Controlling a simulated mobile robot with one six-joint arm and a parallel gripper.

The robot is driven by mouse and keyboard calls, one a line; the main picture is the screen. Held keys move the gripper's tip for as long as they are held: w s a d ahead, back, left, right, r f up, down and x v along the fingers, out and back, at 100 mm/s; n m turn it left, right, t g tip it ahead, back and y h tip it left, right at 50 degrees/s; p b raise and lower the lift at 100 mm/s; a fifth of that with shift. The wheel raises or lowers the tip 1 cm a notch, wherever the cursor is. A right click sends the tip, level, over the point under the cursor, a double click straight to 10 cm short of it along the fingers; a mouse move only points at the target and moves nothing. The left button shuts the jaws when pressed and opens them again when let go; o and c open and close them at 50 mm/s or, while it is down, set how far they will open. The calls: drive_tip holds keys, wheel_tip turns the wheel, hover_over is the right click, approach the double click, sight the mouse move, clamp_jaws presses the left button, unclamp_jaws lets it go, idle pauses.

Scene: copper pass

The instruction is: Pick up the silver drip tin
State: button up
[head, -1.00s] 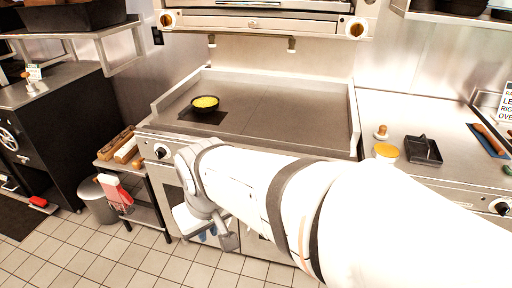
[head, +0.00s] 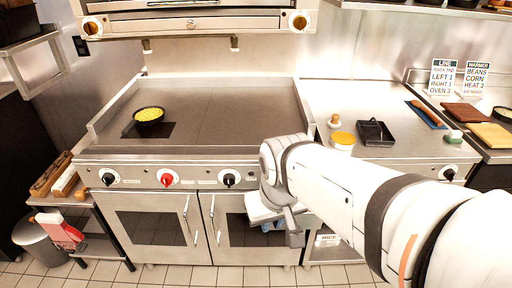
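I cannot make out a silver drip tin in the head view. My white arm reaches in from the lower right, and my gripper (head: 280,222) hangs in front of the griddle range's right oven door (head: 238,240). The arm's end covers part of that door and the front panel. The fingertips are too small and partly hidden, so I cannot tell whether the gripper is open or shut. I see nothing clearly held in it.
A black pan of yellow food (head: 149,116) stands on the griddle (head: 215,110). A yellow-topped tub (head: 343,140) and a black tray (head: 375,132) sit on the right counter. A low cart (head: 95,235) stands left. Tiled floor (head: 180,275) lies clear in front.

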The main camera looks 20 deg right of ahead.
drive_tip(key=w+d+f+m+t+y+p, duration=0.1)
drive_tip(key=w+d+m, duration=0.1)
drive_tip(key=w+m, duration=0.6)
drive_tip(key=w+d+f+m+y+p, duration=0.1)
drive_tip(key=w+d+f+m+p, duration=0.1)
drive_tip(key=w+m, duration=0.6)
drive_tip(key=w+d+f+m, duration=0.2)
drive_tip(key=d+f+m, duration=0.1)
drive_tip(key=m, duration=0.4)
drive_tip(key=w+d+f+m+h, duration=0.1)
drive_tip(key=w+d+f+m, duration=0.2)
drive_tip(key=m, duration=0.5)
drive_tip(key=w+d+f+m+t+p, duration=0.1)
drive_tip(key=w+d+f+m, duration=0.1)
drive_tip(key=d+f+m, duration=0.3)
drive_tip(key=shift+w+d+f+m, duration=0.1)
drive_tip(key=shift+w+d+m, duration=0.1)
drive_tip(key=shift+d+m, duration=0.4)
drive_tip(key=shift+w+d+m, duration=0.15)
drive_tip(key=shift+d+m, duration=0.05)
drive_tip(key=shift+m, duration=0.7)
drive_tip(key=b+x, duration=0.1)
drive_tip(key=x, duration=0.1)
drive_tip(key=b+x, duration=0.1)
drive_tip(key=x, duration=0.2)
drive_tip(key=shift+w+d+f, duration=0.1)
drive_tip(key=shift+w+d, duration=0.1)
